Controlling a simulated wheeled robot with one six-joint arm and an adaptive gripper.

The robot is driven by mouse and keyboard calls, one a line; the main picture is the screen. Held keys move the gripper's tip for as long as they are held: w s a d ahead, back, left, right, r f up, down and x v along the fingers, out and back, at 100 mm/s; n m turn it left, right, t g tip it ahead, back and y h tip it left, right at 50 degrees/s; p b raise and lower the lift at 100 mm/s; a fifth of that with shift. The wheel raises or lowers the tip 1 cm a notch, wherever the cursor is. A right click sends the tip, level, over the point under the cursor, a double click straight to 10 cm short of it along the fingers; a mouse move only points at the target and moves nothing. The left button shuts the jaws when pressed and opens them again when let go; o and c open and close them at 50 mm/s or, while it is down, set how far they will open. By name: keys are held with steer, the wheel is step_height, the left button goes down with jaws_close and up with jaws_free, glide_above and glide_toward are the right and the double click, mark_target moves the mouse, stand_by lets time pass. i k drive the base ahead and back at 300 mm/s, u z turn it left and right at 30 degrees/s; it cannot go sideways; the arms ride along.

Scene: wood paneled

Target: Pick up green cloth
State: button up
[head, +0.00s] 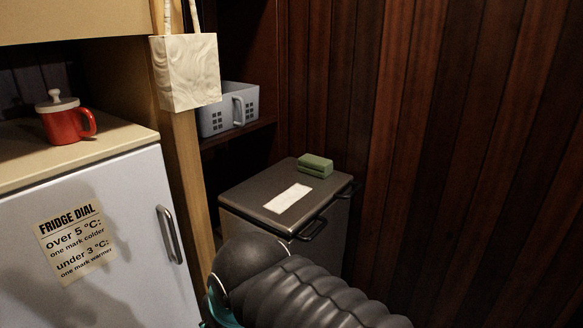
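The green cloth (314,167) looks like a small folded block with two layers. It lies at the back of the dark lid of a metal bin-like box (246,188), close to the wood-panelled wall. A dark ribbed part of my own arm shows at the bottom middle of the head view, in front of the box. My gripper itself cannot be made out in this view. Nothing is touching the cloth except the lid under it.
A white label (288,198) lies on the lid, and a handle (313,229) sticks out at its front. A grey basket (228,110) stands on a shelf behind. A bag (186,72) hangs by a post. A red lidded mug (66,119) stands on the fridge (120,225) at left.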

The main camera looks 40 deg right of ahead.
mark_target(319, 166)
steer(key=u, duration=1.5)
steer(key=k, duration=2.15)
steer(key=z, duration=1.4)
steer(key=i, duration=1.7)
